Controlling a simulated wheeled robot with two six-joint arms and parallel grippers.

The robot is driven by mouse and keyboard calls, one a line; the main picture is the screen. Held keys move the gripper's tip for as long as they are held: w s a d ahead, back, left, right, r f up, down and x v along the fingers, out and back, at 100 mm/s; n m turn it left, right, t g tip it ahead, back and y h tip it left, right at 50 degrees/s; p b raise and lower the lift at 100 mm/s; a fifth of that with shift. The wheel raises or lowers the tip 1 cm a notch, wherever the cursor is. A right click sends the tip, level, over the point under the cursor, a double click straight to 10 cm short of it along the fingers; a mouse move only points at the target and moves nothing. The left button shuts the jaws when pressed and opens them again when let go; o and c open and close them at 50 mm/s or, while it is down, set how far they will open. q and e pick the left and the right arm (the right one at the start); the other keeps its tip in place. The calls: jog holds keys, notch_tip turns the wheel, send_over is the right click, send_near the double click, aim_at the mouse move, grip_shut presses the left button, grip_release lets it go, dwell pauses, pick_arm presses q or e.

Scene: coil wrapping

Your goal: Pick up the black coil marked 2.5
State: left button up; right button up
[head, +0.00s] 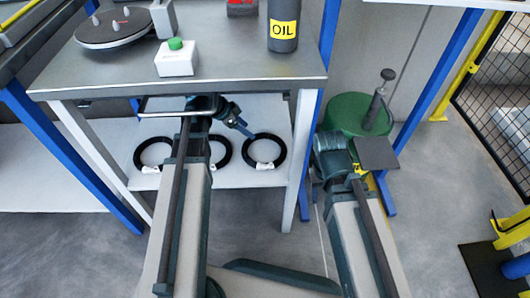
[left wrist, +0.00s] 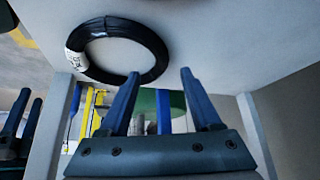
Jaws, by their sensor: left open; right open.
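Three black coils lie flat on the white lower shelf: a left coil (head: 139,163), a middle coil (head: 227,153) partly hidden by my left arm, and a right coil (head: 281,150). Each has a white tag; the numbers are too small to read in the head view. My left gripper (head: 246,131) is open and empty, just behind and left of the right coil. In the left wrist view (left wrist: 161,73) its fingers are apart, near one coil (left wrist: 150,45) whose tag I cannot read surely. My right gripper (left wrist: 29,97) appears open at that view's left edge; in the head view its fingers are hidden.
The upper tabletop (head: 225,75) overhangs the shelf (head: 200,180), with a metal leg (head: 299,150) right of the coils. On top stand an oil can (head: 284,15), a green-button box (head: 176,60) and a turntable (head: 112,30). A green drum (head: 345,112) stands to the right.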

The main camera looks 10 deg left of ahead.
pick_arm(q)
jog(key=shift+a+b+x, duration=0.15)
jog(key=shift+b+x, duration=0.85)
jog(key=shift+x, duration=0.25)
jog(key=shift+a+b+x, duration=0.1)
jog(key=shift+b+x, duration=0.9)
jog(key=shift+x, duration=0.2)
jog(key=shift+w+d+f, duration=0.2)
jog(key=shift+d+f, duration=0.05)
jog(key=shift+f, duration=0.15)
jog(key=shift+r, duration=0.1)
grip_shut()
